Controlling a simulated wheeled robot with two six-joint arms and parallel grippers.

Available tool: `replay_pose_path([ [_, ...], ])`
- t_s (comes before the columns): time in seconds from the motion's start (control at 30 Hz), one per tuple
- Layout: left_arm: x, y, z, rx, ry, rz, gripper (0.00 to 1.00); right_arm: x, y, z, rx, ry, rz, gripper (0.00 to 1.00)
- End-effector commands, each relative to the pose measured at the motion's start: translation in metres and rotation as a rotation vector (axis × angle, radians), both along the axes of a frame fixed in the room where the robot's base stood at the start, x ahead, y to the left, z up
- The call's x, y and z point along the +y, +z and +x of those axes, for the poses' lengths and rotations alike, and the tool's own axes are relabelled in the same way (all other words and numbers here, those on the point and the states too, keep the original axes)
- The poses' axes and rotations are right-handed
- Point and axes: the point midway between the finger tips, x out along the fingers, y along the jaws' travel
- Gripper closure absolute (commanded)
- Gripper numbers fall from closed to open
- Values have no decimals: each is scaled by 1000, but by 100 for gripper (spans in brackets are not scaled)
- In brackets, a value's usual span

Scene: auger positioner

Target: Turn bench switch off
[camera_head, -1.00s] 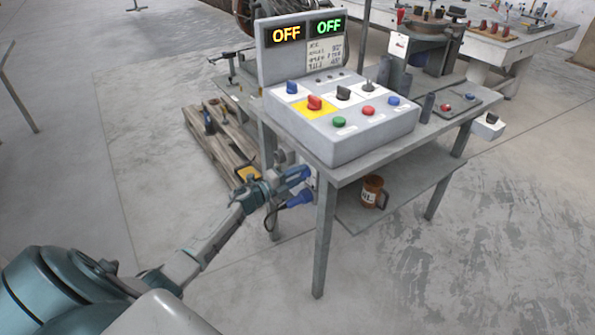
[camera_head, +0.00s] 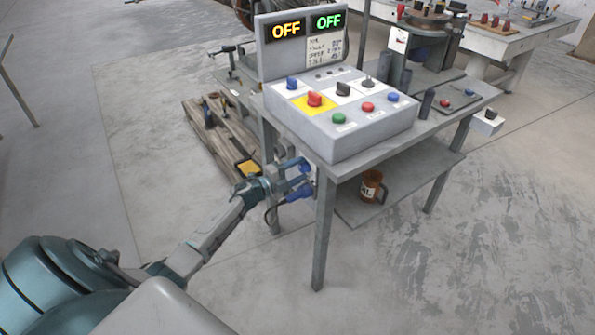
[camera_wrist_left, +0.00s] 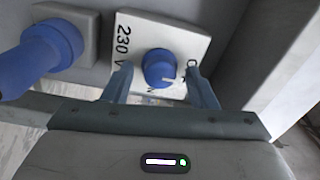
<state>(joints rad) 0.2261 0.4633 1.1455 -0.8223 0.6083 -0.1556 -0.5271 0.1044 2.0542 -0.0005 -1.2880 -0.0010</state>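The bench switch is a round blue knob (camera_wrist_left: 159,68) on a white plate (camera_wrist_left: 140,35) marked "230 V" in the left wrist view. A white mark shows at the knob's lower right. The plate's lower lettering is partly covered by my fingers. My left gripper (camera_wrist_left: 161,85) is open, one finger on each side of the knob, with gaps visible. In the head view my left gripper (camera_head: 287,176) is at the bench's left side, by the front leg, and largely hides the switch. The display (camera_head: 303,27) reads OFF twice. My right gripper is not in view.
A blue plug (camera_wrist_left: 45,48) with a cable sits left of the switch; it also shows below the gripper in the head view (camera_head: 299,193). The control box (camera_head: 345,118) stands on the bench (camera_head: 385,153). A pallet (camera_head: 222,140) lies behind. Floor in front is clear.

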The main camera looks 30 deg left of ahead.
Motion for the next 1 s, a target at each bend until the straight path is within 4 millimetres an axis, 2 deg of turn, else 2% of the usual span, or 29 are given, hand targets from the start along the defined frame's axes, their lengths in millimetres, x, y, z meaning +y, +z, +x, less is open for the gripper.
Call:
replay_pose_path([
  [0.37,3,-2,-7,2,0,4,48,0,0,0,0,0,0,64],
  [0.57,15,-4,-36,4,-1,6,48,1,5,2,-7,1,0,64],
  [0.8,31,-6,-77,4,-2,4,48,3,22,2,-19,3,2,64],
  [1.0,40,-5,-96,2,0,2,48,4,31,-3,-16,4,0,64],
])
